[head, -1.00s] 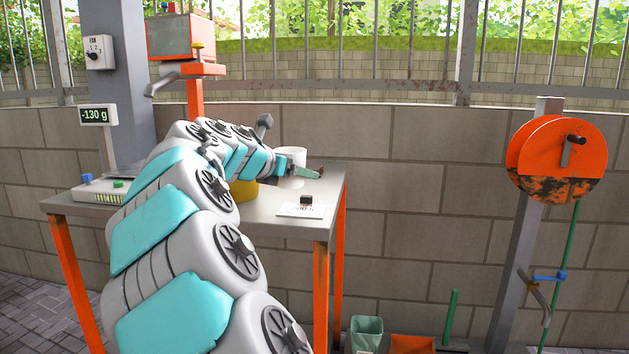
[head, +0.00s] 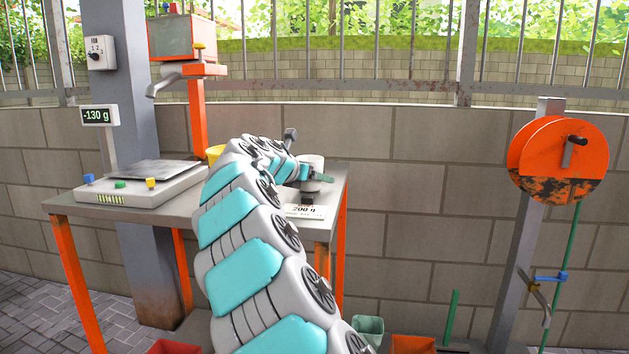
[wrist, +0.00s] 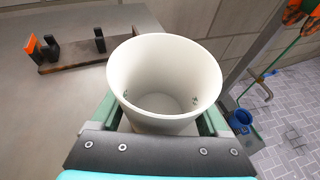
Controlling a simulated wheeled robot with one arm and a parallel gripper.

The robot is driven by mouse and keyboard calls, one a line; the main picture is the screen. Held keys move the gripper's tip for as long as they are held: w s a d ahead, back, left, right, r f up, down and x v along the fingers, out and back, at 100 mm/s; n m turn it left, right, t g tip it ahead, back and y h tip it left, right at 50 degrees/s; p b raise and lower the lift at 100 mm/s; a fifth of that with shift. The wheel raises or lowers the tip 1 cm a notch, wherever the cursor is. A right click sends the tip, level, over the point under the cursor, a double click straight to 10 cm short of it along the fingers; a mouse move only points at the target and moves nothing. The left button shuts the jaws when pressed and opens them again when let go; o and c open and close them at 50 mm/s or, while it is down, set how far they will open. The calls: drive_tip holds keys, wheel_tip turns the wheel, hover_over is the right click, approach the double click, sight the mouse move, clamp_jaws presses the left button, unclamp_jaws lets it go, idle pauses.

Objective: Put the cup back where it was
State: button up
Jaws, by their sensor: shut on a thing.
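The cup is a white, round, open-topped cup (wrist: 165,85), upright and empty inside in the wrist view. My gripper (wrist: 160,118) has its green fingers on both sides of the cup and is shut on it. In the head view the cup (head: 311,163) is over the right end of the metal table (head: 258,208), with my gripper (head: 314,181) around its lower part. I cannot tell whether its base touches the table. The scale (head: 150,187) at the table's left has a bare plate, and its display (head: 100,115) reads -130 g.
A white card (head: 305,212) marked 200 g lies at the table's front right. A yellow container (head: 215,153) is mostly hidden behind my arm. A wooden strip (wrist: 85,58) with small dark blocks lies left of the cup. The table's right edge is close.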

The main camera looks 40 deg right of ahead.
drive_tip(key=shift+w+f, duration=0.1)
drive_tip(key=shift+f, duration=0.2)
drive_tip(key=o, duration=1.3)
drive_tip(key=v, duration=1.2)
drive_tip(key=shift+r, duration=0.1)
